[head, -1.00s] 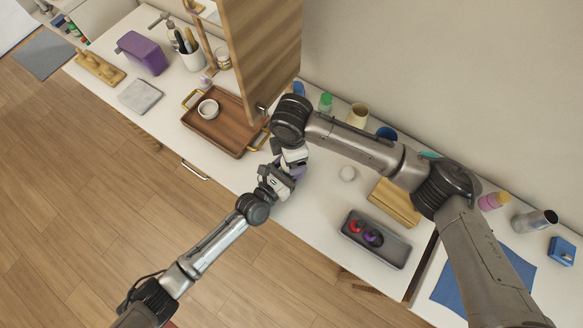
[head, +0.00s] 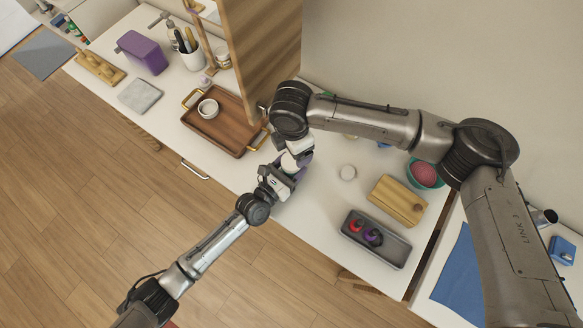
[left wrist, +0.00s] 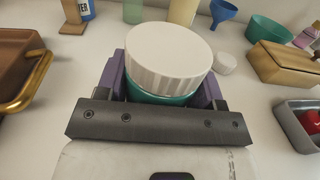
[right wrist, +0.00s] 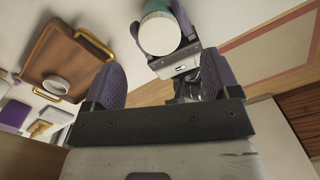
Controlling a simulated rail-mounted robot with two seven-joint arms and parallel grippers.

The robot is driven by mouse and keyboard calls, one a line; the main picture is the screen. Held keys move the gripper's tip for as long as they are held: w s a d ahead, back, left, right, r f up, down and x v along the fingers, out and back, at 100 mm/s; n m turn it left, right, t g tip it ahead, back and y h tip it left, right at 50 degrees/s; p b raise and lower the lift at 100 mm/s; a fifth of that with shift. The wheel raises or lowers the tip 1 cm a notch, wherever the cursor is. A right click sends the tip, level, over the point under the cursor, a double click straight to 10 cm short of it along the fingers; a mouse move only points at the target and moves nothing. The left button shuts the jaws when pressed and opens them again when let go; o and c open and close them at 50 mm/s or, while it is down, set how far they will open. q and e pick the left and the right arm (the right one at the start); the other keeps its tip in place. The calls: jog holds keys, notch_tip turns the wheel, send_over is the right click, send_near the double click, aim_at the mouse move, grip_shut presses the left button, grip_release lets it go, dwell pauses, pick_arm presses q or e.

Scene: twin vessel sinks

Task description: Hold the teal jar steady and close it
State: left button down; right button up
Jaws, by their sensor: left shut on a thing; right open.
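The teal jar (left wrist: 160,98) stands upright in the left wrist view, with a wide white ridged lid (left wrist: 170,55) on its top. I cannot tell whether the lid is screwed tight. My left gripper (head: 285,172) is shut around the jar's body, its purple fingers on both sides below the lid. In the right wrist view the lid (right wrist: 160,34) shows from above, beyond the finger gap. My right gripper (right wrist: 160,82) is open and empty, apart from the lid. In the head view my arms mostly hide the jar.
A small white round object (head: 347,172), a wooden box (head: 397,200) and a dark tray (head: 377,247) lie to the right. A tall wooden cabinet panel (head: 262,60) stands behind.

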aim_at(291, 161)
jog(key=shift+a+r+n+y, duration=0.1)
jog(key=shift+a+n+y, duration=0.2)
jog(key=shift+a+n, duration=0.1)
jog(key=shift+f, duration=4.05)
jog(key=c, duration=0.9)
jog(key=shift+m, duration=1.6)
jog(key=shift+c, duration=0.2)
jog(key=o, duration=1)
